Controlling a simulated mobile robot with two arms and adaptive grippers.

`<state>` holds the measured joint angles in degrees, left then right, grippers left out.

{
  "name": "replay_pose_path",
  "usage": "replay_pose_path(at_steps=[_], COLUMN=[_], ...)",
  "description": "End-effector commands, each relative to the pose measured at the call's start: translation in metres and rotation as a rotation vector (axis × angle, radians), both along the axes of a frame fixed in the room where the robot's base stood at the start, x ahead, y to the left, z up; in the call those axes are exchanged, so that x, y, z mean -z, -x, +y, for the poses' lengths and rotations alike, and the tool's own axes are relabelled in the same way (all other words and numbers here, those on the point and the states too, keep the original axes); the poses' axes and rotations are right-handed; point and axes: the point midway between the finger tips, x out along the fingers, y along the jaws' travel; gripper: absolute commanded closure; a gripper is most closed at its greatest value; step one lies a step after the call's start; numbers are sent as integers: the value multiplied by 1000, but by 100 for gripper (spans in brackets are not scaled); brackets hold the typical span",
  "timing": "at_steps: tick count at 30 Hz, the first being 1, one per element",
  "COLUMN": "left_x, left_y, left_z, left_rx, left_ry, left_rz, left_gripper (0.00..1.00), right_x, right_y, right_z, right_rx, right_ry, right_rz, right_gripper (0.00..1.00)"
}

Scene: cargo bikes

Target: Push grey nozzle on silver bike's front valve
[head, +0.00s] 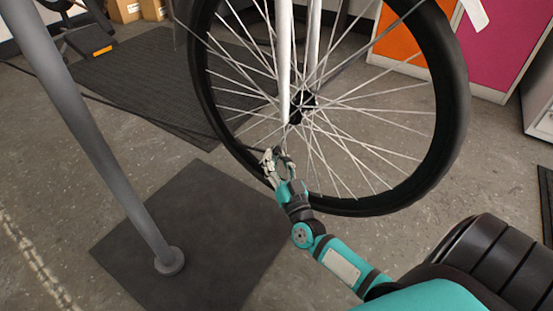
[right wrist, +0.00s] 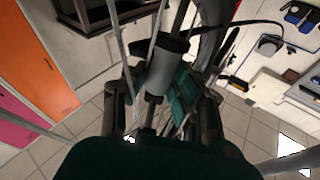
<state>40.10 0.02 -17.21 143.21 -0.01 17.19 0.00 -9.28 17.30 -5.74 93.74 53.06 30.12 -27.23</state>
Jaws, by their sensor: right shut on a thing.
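The silver bike's front wheel (head: 456,70) stands upright in the head view, with its pale fork (head: 284,50) running down to the hub. My right gripper (head: 272,160) is at the lower left part of the wheel, close to the spokes and the inside of the rim. In the right wrist view, the grey nozzle (right wrist: 166,64), a short cylinder, sits between the fingers of this gripper, which is shut on it. I cannot make out the valve, or whether the nozzle touches it. My left gripper is not in view.
Spokes surround my right gripper closely. A grey post (head: 100,135) stands on a dark base plate (head: 225,215) at the left. A dark mat (head: 140,85) lies behind the wheel. Orange and pink cabinet doors (head: 505,45) are at the back right. Open floor shows at the lower left.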

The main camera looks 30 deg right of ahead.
Motion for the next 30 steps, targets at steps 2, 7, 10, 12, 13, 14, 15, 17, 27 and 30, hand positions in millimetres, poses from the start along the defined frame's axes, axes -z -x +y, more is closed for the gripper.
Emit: replay_pose_path(at_steps=[2, 7, 10, 12, 13, 14, 15, 17, 27, 30], left_x=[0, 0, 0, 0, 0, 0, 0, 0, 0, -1], left_y=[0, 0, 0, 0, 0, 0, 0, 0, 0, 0], left_z=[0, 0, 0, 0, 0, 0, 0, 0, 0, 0], left_rx=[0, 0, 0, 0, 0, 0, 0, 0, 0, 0], left_ry=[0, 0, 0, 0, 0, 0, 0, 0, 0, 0], left_rz=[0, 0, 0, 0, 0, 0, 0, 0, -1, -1], left_gripper=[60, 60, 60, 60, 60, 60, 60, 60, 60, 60], right_x=[-1, -1, -1, -1, -1, -1, 0, 0, 0, 1], right_y=[0, 0, 0, 0, 0, 0, 0, 0, 0, 3], right_z=[0, 0, 0, 0, 0, 0, 0, 0, 0, 1], right_rx=[0, 0, 0, 0, 0, 0, 0, 0, 0, 0], right_ry=[0, 0, 0, 0, 0, 0, 0, 1, 1, 1], right_rz=[-1, -1, -1, -1, -1, -1, -1, 0, 1, 2], right_gripper=[100, 72, 59, 50, 48, 48, 48, 48, 42, 42])
